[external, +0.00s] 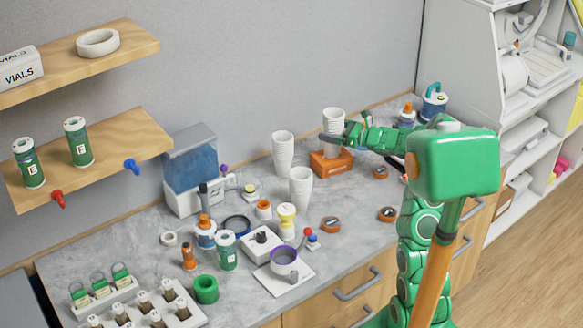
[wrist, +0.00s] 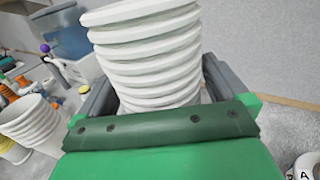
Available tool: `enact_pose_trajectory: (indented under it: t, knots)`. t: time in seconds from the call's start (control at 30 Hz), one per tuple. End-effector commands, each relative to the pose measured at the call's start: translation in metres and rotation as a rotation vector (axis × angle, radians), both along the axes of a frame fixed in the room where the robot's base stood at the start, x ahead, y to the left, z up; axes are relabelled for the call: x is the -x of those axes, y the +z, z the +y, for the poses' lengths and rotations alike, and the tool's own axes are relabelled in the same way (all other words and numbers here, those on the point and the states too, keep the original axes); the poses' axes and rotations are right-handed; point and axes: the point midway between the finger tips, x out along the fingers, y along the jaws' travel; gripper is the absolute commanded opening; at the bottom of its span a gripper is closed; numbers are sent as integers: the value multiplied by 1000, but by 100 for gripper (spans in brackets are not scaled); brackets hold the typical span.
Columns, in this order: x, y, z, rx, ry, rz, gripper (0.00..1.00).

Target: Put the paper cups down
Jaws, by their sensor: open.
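A stack of white paper cups (external: 333,121) stands upright on or just above an orange block (external: 324,166) towards the back of the counter; contact with the block is unclear. My gripper (external: 343,134) is at this stack. In the wrist view the stack (wrist: 148,50) rises between the two grey fingers of my gripper (wrist: 158,92), which are open around it. Its lower part is hidden behind the green gripper body. Two more white cup stacks, one at the back (external: 283,153) and one nearer (external: 300,188), stand on the counter to the left.
Orange round items (external: 331,224) lie nearby. Wooden shelves (external: 125,140) hang at left; white shelving (external: 510,145) stands at right.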

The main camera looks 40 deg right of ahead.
Motion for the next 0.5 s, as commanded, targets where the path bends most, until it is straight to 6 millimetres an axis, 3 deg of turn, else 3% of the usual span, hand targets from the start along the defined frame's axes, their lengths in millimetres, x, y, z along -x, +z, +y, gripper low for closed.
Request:
enact_pose_trajectory:
  t: [0.5]
  knots:
    - [71, 1, -44, -2, -3, -2, 100]
